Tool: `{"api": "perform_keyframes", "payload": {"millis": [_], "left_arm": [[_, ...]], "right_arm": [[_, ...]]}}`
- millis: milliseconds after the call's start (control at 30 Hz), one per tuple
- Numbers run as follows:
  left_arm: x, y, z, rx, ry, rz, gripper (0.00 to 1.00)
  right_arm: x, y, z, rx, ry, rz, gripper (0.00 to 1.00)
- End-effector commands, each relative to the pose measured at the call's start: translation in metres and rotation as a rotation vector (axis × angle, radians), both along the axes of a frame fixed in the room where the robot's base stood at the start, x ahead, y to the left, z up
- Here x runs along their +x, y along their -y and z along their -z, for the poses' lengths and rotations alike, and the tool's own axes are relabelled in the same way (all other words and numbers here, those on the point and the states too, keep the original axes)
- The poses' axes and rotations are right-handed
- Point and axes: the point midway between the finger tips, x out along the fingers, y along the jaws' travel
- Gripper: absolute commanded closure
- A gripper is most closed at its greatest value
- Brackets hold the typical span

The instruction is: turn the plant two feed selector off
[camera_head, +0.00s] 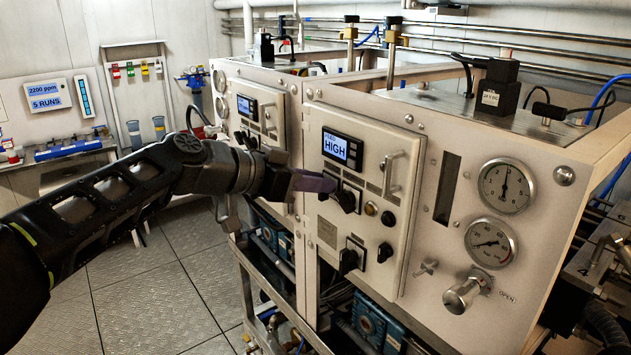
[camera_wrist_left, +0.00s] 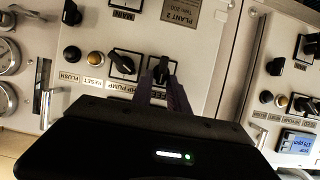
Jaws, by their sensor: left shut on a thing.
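The plant two panel (camera_head: 388,223) faces me in the head view, with its lit display (camera_head: 342,148) reading HIGH. My left gripper (camera_head: 318,183) reaches in from the left to the row of knobs under that display. In the left wrist view, where the panel appears upside down, the black feed selector (camera_wrist_left: 161,68) sits between the fingertips of the left gripper (camera_wrist_left: 161,84), which is shut on it. The selector is mostly hidden by the gripper in the head view. The wrist view also shows the PLANT 2 plate (camera_wrist_left: 181,12). My right gripper is not in view.
The HP pump knob (camera_head: 346,198) is close beside the gripper; it also shows in the wrist view (camera_wrist_left: 124,63). The main switch (camera_head: 349,261) is lower down. A metal door handle (camera_head: 390,173) sticks out at right. The neighbouring panel (camera_head: 262,112) stands at left.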

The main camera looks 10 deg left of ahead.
Motion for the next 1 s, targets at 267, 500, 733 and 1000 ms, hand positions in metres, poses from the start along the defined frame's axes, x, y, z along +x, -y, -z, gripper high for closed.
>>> {"api": "perform_keyframes", "payload": {"millis": [267,500,733,1000], "left_arm": [[0.0,0.0,0.001,-0.001,-0.001,0.001,1.0],[0.0,0.001,0.001,-0.003,-0.004,0.001,1.0],[0.001,0.001,0.002,-0.036,-0.031,0.003,1.0],[0.003,-0.001,0.004,-0.147,-0.125,0.003,1.0]], "right_arm": [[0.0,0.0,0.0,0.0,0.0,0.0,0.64],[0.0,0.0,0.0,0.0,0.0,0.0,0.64],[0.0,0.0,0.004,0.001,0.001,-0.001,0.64],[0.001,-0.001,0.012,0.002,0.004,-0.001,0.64]]}}
